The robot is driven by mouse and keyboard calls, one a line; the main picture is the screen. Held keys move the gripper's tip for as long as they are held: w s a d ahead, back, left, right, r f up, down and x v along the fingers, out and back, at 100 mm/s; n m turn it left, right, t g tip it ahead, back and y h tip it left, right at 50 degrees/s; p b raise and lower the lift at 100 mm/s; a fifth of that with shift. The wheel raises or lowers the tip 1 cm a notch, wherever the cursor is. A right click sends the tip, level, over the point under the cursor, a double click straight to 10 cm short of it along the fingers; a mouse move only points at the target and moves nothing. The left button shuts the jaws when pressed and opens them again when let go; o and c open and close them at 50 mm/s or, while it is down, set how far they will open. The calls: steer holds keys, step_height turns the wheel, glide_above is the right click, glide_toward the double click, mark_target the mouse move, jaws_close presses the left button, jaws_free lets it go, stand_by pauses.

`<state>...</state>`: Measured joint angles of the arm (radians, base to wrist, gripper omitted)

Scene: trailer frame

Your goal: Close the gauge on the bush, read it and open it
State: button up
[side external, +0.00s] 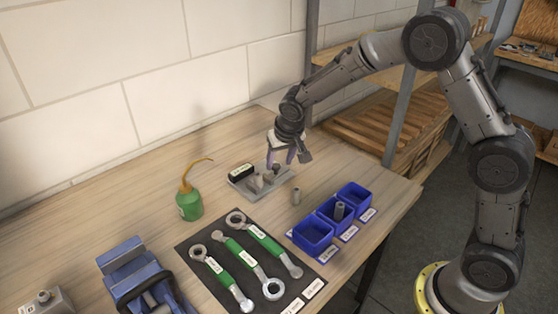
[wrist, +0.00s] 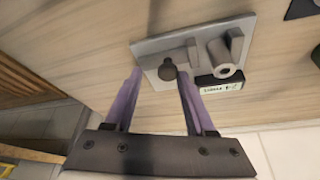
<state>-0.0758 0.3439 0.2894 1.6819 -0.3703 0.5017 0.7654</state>
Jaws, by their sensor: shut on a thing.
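The gauge (side external: 244,185) is a grey plate on the bench with upright blocks and a black readout (side external: 241,170); in the wrist view the plate (wrist: 150,47) also shows. The readout's pale strip (wrist: 220,88) is too small to read. A grey hollow bush (wrist: 224,58) sits on the plate beside a block (wrist: 236,38). A dark round knob (wrist: 168,70) stands on the plate, apart from the bush. My gripper (side external: 282,158), with purple fingers, is over the plate's right end and shut on the knob; the fingertips (wrist: 160,74) partly hide the contact.
A green oil can (side external: 189,205), wrenches on a dark mat (side external: 205,285) and a blue vise (side external: 135,275) lie toward the front left. The wall is behind.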

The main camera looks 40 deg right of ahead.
steer(key=v, duration=1.3)
steer(key=shift+s+r, duration=0.25)
steer(key=shift+r, duration=0.1)
steer(key=s+d+r+t, duration=0.2)
steer(key=s+d+r, duration=0.1)
steer(key=s+r, duration=0.8)
steer(key=s+f+n+y, duration=0.1)
steer(key=s+f, duration=0.3)
steer(key=s, duration=0.5)
steer(key=s+a+f+n, duration=0.1)
steer(key=s+f+n, duration=0.2)
steer(key=s, duration=0.6)
step_height(320, 180, down, 2)
steer(key=shift+f+n+y, duration=0.15)
steer(key=shift+n+y, duration=0.15)
steer(key=shift+y, duration=0.1)
